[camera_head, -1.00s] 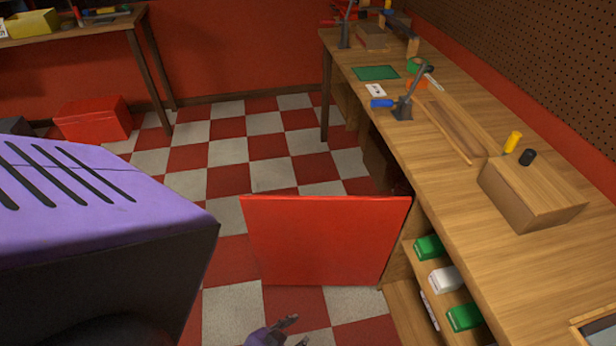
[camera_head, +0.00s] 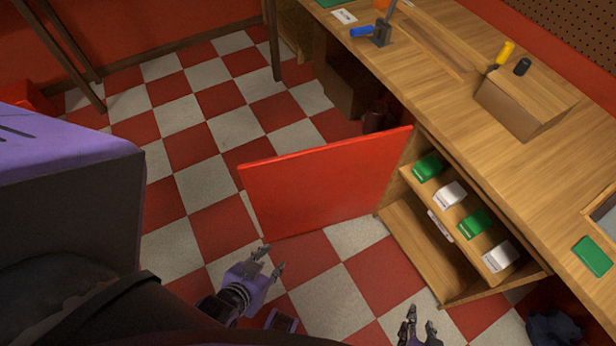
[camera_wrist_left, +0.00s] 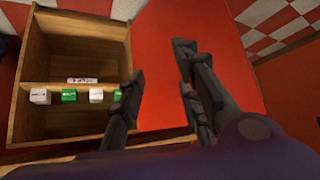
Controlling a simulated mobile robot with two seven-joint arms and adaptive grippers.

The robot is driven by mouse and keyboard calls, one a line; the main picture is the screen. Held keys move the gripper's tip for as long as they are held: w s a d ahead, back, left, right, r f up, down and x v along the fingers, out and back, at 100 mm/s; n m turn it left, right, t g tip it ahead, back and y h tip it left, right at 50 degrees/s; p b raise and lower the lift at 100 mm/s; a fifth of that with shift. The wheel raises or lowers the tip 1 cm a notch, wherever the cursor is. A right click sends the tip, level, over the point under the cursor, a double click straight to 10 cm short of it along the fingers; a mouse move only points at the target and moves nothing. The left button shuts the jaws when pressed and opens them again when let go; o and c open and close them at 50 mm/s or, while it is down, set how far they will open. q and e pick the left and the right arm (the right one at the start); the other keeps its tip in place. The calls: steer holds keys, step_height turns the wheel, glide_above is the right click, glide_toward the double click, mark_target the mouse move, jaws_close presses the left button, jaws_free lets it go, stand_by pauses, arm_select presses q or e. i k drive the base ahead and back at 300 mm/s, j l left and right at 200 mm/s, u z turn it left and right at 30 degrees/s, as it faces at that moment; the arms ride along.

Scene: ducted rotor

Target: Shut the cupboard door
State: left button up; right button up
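The red cupboard door (camera_head: 325,183) stands wide open, swung out from the left side of the open cupboard (camera_head: 408,238) under the workbench. My left gripper (camera_head: 268,260) is open and empty, low over the floor just in front of the door's lower free corner, apparently apart from it. In the left wrist view the open gripper (camera_wrist_left: 160,70) has the red door (camera_wrist_left: 205,55) behind its fingers and the cupboard (camera_wrist_left: 75,60) to the left. My right gripper (camera_head: 420,318) shows at the bottom edge, in front of the cupboard, with its fingers apart and nothing between them.
The cupboard shelf holds several green and white boxes (camera_head: 449,194). The workbench top (camera_head: 570,130) carries a wooden block (camera_head: 520,105) and a blue-handled tool (camera_head: 378,32). A dark object (camera_head: 553,326) lies at the lower right. The checkered floor left of the door is clear.

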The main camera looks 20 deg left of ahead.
mark_target(295, 194)
steer(key=j+z, duration=0.25)
steer(key=j, duration=0.45)
steer(key=j+z, duration=0.3)
steer(key=j, duration=0.45)
steer(key=k+j+z, duration=0.1)
steer(key=j+z, duration=0.15)
steer(key=j, duration=0.45)
steer(key=j+z, duration=0.3)
steer(key=j, duration=0.2)
steer(key=j+z, duration=0.35)
steer(key=j, duration=0.2)
steer(key=j+z, duration=0.3)
steer(key=j, duration=0.25)
steer(key=k+j+z, duration=0.3)
steer(key=j, duration=0.15)
steer(key=k+j+z, duration=0.2)
steer(key=k, duration=0.2)
